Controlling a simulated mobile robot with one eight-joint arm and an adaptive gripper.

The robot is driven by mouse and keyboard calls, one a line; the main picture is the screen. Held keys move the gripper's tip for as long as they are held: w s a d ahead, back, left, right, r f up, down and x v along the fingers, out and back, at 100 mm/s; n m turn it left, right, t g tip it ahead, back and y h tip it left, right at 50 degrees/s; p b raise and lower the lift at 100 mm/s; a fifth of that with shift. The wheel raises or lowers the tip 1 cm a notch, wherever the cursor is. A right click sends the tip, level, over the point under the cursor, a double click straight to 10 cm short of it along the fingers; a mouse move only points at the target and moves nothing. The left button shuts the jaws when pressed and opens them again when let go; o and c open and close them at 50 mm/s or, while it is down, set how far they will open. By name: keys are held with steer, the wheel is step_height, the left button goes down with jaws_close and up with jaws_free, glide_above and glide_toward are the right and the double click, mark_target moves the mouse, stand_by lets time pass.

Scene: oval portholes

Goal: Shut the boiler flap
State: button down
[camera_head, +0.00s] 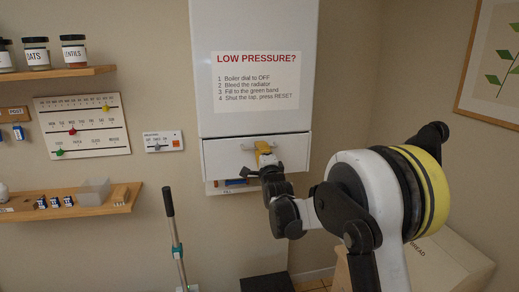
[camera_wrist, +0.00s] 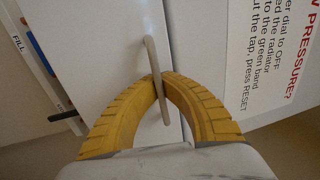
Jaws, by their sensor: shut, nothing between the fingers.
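The white boiler (camera_head: 255,38) hangs on the wall with a "LOW PRESSURE?" notice (camera_head: 256,82) on its front. The boiler flap (camera_head: 226,158) is the white panel at its bottom. A strip of the control panel (camera_head: 213,186) shows below the flap's lower edge, so the flap does not cover everything there. My gripper (camera_wrist: 160,78) is at the grey bar handle (camera_wrist: 151,52) of the flap. Its yellow fingers are shut, with the tips meeting at the handle; the bar crosses in front of them in the wrist view. Exact contact is unclear.
Shelves with jars (camera_head: 37,54) and small boxes (camera_head: 55,202) stand out from the wall at left. A bread bin (camera_head: 440,262) is at lower right.

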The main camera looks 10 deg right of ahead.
steer(key=c, duration=1.6)
jaws_free()
steer(key=shift+o, duration=0.2)
steer(key=s+f, duration=0.2)
steer(key=s, duration=1)
steer(key=s+f+n+g+b, duration=0.2)
steer(key=s+f+n+g, duration=0.2)
steer(key=s, duration=0.8)
steer(key=s+f+n+g+b, duration=0.2)
steer(key=s+f+n+g, duration=0.2)
steer(key=s+f+n, duration=0.4)
steer(key=s+f+n+g+b, duration=0.2)
steer(key=s+f+n+g, duration=0.3)
steer(key=s, duration=1.3)
steer(key=shift+s+d+f+n+b, duration=0.15)
steer(key=shift+f+n+b, duration=0.15)
steer(key=shift+f+n, duration=0.2)
